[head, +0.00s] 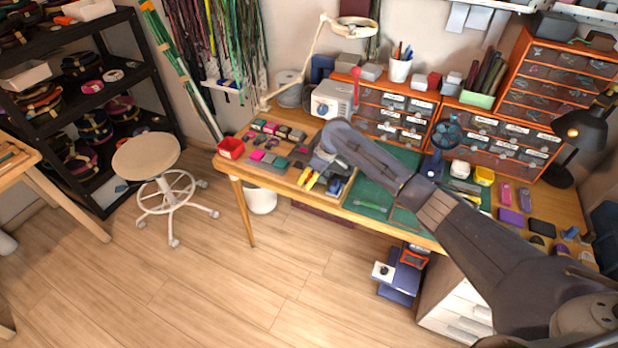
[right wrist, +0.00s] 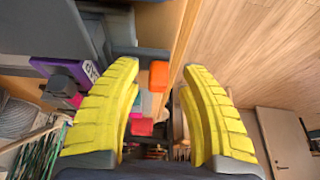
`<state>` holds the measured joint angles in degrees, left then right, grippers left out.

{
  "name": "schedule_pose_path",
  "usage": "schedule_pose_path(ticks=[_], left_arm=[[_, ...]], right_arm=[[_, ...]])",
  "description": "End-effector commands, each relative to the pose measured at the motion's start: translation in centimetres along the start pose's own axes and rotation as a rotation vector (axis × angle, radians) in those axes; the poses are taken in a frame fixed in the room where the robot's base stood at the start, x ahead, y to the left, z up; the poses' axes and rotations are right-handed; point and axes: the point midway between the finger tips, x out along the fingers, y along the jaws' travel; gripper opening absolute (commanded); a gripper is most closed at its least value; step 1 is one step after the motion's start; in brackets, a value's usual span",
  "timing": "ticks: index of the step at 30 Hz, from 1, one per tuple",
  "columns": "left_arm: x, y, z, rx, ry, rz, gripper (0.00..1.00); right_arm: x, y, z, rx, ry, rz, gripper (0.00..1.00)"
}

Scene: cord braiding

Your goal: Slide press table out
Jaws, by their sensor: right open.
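A white and grey press machine (head: 333,98) with a red-knobbed lever (head: 356,88) stands at the back of the workbench (head: 232,166). I cannot make out a separate sliding table on it. My right arm reaches across the bench from the lower right. My right gripper (head: 322,179) is open, with yellow fingers, over the bench's front part, in front of the press and apart from it. In the right wrist view the two fingers are spread, and an orange block (right wrist: 158,76) shows beyond the gap. My left gripper is not in view.
A red bin (head: 231,148) and rows of small coloured pieces lie on the bench's left end. Orange drawer units (head: 385,113) and a blue fan (head: 447,130) stand behind my arm. A stool (head: 146,157) is left of the bench. The floor in front is clear.

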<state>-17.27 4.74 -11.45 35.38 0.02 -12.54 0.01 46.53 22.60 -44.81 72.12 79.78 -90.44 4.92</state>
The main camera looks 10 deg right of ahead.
Motion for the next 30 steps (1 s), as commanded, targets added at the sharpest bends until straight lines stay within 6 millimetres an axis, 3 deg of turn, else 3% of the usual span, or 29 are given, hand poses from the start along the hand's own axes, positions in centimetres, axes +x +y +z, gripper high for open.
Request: schedule_pose_path(ticks=[5,19,30], left_arm=[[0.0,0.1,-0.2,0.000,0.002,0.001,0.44],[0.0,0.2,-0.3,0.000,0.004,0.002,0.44],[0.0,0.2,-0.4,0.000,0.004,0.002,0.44]], right_arm=[[-1.9,0.2,0.0,-0.002,0.001,0.004,0.42],[-9.4,0.1,0.0,-0.003,0.000,0.003,0.42],[-11.7,0.0,0.0,-0.001,-0.001,0.000,0.42]])
